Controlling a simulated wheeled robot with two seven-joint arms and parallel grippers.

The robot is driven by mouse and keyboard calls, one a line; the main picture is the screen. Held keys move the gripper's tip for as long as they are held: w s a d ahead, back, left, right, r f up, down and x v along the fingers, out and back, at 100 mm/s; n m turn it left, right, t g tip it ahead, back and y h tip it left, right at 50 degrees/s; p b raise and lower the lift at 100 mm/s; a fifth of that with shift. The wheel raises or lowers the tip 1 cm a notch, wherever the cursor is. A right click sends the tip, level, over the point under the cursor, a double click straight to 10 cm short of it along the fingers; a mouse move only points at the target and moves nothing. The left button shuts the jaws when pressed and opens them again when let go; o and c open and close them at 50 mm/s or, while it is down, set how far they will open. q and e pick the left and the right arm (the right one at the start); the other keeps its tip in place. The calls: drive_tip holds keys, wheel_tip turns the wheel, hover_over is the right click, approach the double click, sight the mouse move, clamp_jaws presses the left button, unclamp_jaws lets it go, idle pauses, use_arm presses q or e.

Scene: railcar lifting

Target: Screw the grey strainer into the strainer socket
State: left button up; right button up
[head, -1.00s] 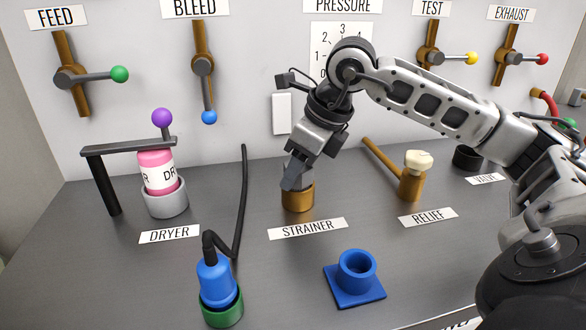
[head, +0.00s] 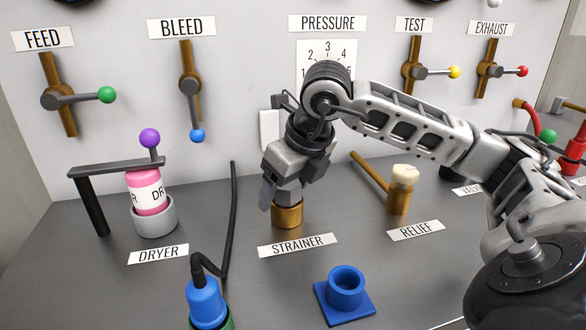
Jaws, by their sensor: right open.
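The brass strainer socket (head: 287,215) stands on the grey bench behind the STRAINER label (head: 298,245). My right gripper (head: 277,196) is right above the socket, pointing down. It is open, with one dark grey finger at the left of the socket's top; the other finger is hard to make out. A grey part just above the socket's mouth may be the grey strainer or part of the gripper; I cannot tell which. The inside of the socket is hidden. My left gripper is not in view.
A blue socket (head: 346,290) stands in front, and a blue plug (head: 206,302) with a black cable at front left. The dryer (head: 148,190) is at left, the brass relief valve (head: 399,190) at right. Levers line the back panel.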

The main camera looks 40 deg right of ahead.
drive_tip(key=shift+r, duration=0.1)
use_arm(q)
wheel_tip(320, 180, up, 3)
drive_tip(key=p, duration=0.3)
use_arm(e)
drive_tip(key=v, duration=1.5)
drive_tip(key=shift+r, duration=0.3)
drive_tip(key=shift+s, duration=0.15)
